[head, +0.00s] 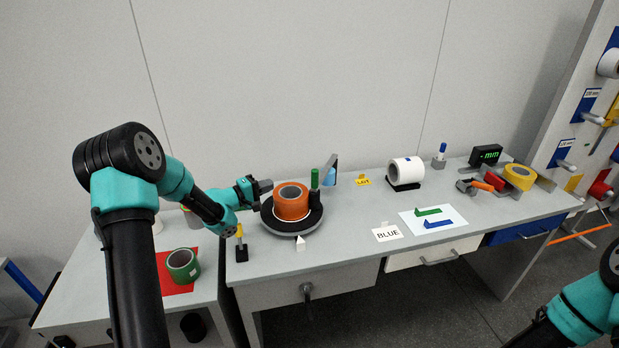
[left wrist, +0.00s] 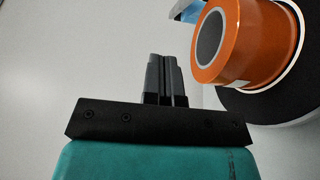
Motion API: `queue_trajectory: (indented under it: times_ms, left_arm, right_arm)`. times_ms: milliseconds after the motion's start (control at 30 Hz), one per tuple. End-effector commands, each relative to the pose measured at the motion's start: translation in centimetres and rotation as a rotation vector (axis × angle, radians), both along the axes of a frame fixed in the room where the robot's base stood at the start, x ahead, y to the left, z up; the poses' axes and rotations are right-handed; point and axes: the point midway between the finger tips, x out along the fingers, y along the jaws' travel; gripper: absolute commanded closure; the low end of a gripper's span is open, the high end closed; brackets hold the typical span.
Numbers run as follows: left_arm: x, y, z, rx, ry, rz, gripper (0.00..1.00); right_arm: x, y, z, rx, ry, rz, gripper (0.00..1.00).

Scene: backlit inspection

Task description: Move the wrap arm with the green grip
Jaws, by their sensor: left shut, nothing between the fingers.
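The green grip (head: 315,178) stands upright at the right side of the black turntable (head: 318,219), above a dark part beside the orange roll (head: 291,203). How the grip joins the wrap arm is too small to tell. The orange roll also shows at the upper right of the left wrist view (left wrist: 253,42); the green grip does not show there. My left gripper (head: 265,187) is at the roll's upper left in the head view, on the far side from the green grip. Its fingers (left wrist: 165,78) are together and empty. My right gripper is out of view.
A blue piece (head: 329,177) and an upright grey plate (head: 333,162) stand close behind the green grip. A yellow-topped post (head: 240,243) stands at the bench's left end.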

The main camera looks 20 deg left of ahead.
Motion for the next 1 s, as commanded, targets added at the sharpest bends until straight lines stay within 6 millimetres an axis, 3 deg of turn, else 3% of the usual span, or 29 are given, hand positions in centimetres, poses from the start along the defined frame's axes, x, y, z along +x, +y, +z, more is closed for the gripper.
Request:
queue_trajectory:
  times_ms: [533, 1000]
  left_arm:
    - [0.5, -0.1, 0.1, -0.015, 0.001, -0.008, 1.0]
    - [6.3, -3.9, 0.1, -0.014, 0.001, -0.01, 1.0]
  right_arm:
    - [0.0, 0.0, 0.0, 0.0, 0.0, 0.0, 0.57]
    - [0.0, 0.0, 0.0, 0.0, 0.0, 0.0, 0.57]
